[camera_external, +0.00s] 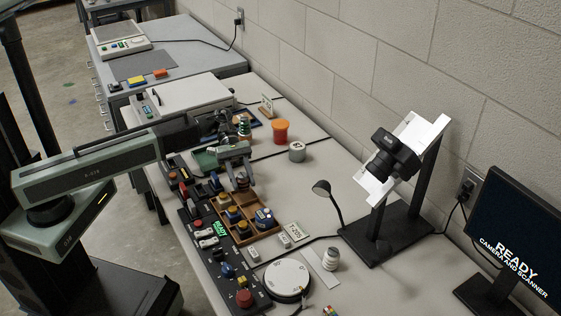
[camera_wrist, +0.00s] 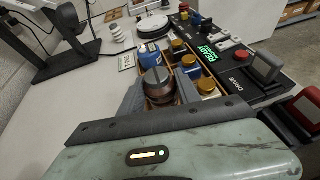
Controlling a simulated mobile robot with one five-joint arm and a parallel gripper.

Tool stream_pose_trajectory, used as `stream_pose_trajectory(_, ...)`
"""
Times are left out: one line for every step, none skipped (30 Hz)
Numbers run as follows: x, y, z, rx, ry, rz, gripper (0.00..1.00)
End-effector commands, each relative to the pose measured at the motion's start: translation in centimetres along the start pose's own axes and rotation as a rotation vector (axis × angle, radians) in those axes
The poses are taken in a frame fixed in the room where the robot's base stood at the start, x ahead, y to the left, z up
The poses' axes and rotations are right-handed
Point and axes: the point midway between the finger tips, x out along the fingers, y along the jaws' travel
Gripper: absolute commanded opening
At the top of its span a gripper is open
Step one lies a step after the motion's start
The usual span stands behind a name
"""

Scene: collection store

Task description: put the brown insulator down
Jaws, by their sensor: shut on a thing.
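The brown insulator (camera_wrist: 158,86) is a dark brown, ribbed, round piece. It stands between the two fingers of my gripper (camera_wrist: 160,98) in the wrist view, and the jaws are shut on it. In the external view my gripper (camera_external: 238,168) points down, with the insulator (camera_external: 242,181) showing below it. They are at the far end of a wooden compartment tray (camera_external: 264,233).
A black control panel (camera_external: 212,262) with buttons runs along the tray's left side. A camera stand (camera_external: 388,236) is at right. An orange jar (camera_external: 280,132) and grey pot (camera_external: 297,152) stand behind.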

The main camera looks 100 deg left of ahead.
Motion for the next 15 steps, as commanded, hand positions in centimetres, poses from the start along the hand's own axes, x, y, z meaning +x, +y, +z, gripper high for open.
stream_pose_trajectory(0.4,0.0,-0.9,0.0,0.0,0.0,0.0)
stream_pose_trajectory(0.6,0.0,-1.5,0.0,0.0,0.0,0.0)
stream_pose_trajectory(0.9,0.0,-2.2,0.0,0.0,0.0,0.0)
stream_pose_trajectory(1.1,0.0,-2.7,0.0,0.0,0.0,0.0)
stream_pose_trajectory(1.3,0.0,-3.1,0.0,0.0,0.0,0.0)
stream_pose_trajectory(1.5,0.0,-3.5,0.0,0.0,0.0,0.0)
stream_pose_trajectory(1.5,0.0,-3.5,0.0,0.0,0.0,0.0)
stream_pose_trajectory(1.5,0.0,-3.5,0.0,0.0,0.0,0.0)
stream_pose_trajectory(1.4,0.0,-3.3,0.0,0.0,0.0,0.0)
stream_pose_trajectory(1.3,0.0,-3.2,0.0,0.0,0.0,0.0)
stream_pose_trajectory(1.3,0.0,-3.1,0.0,0.0,0.0,0.0)
stream_pose_trajectory(1.3,0.0,-3.1,0.0,0.0,0.0,0.0)
stream_pose_trajectory(1.3,0.0,-3.1,0.0,0.0,0.0,0.0)
stream_pose_trajectory(1.3,0.0,-3.1,0.0,0.0,0.0,0.0)
stream_pose_trajectory(1.4,0.0,-3.2,0.0,0.0,0.0,0.0)
